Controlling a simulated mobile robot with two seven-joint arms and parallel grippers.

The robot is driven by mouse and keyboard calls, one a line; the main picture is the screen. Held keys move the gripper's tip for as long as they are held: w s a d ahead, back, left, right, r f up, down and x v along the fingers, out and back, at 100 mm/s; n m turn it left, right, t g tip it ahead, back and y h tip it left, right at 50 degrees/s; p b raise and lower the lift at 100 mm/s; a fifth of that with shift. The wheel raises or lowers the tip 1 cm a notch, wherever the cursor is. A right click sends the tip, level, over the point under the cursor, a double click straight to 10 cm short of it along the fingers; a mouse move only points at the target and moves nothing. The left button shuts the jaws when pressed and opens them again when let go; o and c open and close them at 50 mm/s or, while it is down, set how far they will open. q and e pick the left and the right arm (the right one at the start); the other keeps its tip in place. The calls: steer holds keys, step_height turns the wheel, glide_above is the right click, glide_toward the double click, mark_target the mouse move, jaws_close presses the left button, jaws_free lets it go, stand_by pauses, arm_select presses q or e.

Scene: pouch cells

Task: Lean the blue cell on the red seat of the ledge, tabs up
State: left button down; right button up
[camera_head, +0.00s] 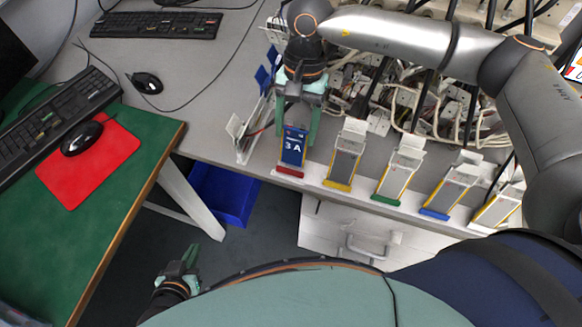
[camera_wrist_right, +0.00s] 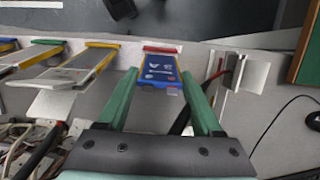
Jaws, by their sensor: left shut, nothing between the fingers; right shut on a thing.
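The blue cell (camera_head: 293,148), marked "3 A", is at the red seat (camera_head: 289,171) at the left end of the row on the ledge. Its lower end meets or nearly meets the red lip; contact is unclear. My right gripper (camera_head: 298,118) is shut on the cell's upper part, which hides the tabs. In the right wrist view the cell (camera_wrist_right: 160,72) lies between my right gripper's fingertips (camera_wrist_right: 158,88), with the red seat (camera_wrist_right: 160,48) beyond it. My left gripper (camera_head: 184,264) is shut and empty, low over the floor, away from the ledge.
A white bracket (camera_head: 243,140) stands close left of the cell. Cables and clutter (camera_head: 400,100) fill the bench behind. A blue bin (camera_head: 222,195) is below.

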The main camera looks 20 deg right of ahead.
steer(key=shift+f, duration=0.2)
steer(key=shift+s+a+f+b, duration=0.1)
steer(key=shift+s+f+b, duration=0.1)
steer(key=shift+f+b, duration=0.6)
steer(key=shift+r, duration=0.1)
steer(key=o, duration=1)
steer(key=shift+p+v, duration=1.3)
steer(key=shift+v, duration=2.5)
steer(key=shift+r+p, duration=0.75)
steer(key=shift+r, duration=1.2)
